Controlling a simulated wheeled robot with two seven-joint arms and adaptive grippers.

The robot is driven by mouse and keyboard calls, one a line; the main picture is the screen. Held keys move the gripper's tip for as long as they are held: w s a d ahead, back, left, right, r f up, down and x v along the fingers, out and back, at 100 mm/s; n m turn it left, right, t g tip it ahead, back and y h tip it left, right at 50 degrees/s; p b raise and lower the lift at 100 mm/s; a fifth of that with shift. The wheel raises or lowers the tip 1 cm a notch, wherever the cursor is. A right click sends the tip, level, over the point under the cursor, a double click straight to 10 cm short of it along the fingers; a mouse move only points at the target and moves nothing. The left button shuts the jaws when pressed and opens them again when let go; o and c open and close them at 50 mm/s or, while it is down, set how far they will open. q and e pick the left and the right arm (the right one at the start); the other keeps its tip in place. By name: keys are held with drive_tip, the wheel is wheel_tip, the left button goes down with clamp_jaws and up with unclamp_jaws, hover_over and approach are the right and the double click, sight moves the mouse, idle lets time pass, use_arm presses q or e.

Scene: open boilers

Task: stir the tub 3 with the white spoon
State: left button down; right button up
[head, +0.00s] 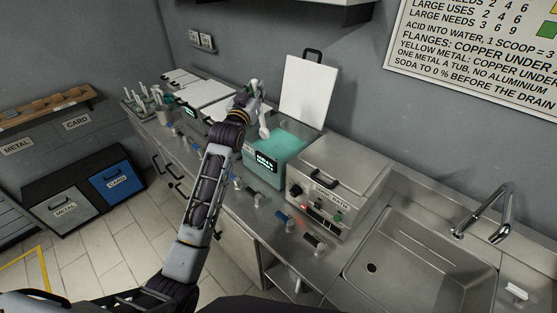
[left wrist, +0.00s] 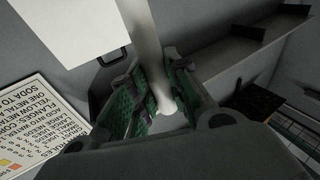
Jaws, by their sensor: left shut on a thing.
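An open tub (head: 288,146) of teal liquid stands in the counter's row of boilers, with a lit display on its front; I cannot read a tub number. Its white lid (head: 308,88) stands raised behind it. My left gripper (head: 256,98) is above the tub's left side, shut on the white spoon (head: 264,121). The spoon points down toward the tub's left part; I cannot tell if its tip touches the liquid. In the left wrist view the green-padded fingers (left wrist: 150,102) close around the spoon's pale shaft (left wrist: 146,40). My right gripper is not in view.
A closed steel unit (head: 340,165) stands right of the tub, then a sink (head: 425,265) with a tap (head: 492,215). Closed lids (head: 200,95) and a holder with several utensils (head: 160,100) lie to the left. Bins (head: 115,185) stand on the floor.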

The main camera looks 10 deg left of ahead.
use_arm(q)
drive_tip(key=shift+r, duration=1.1)
idle(0.6)
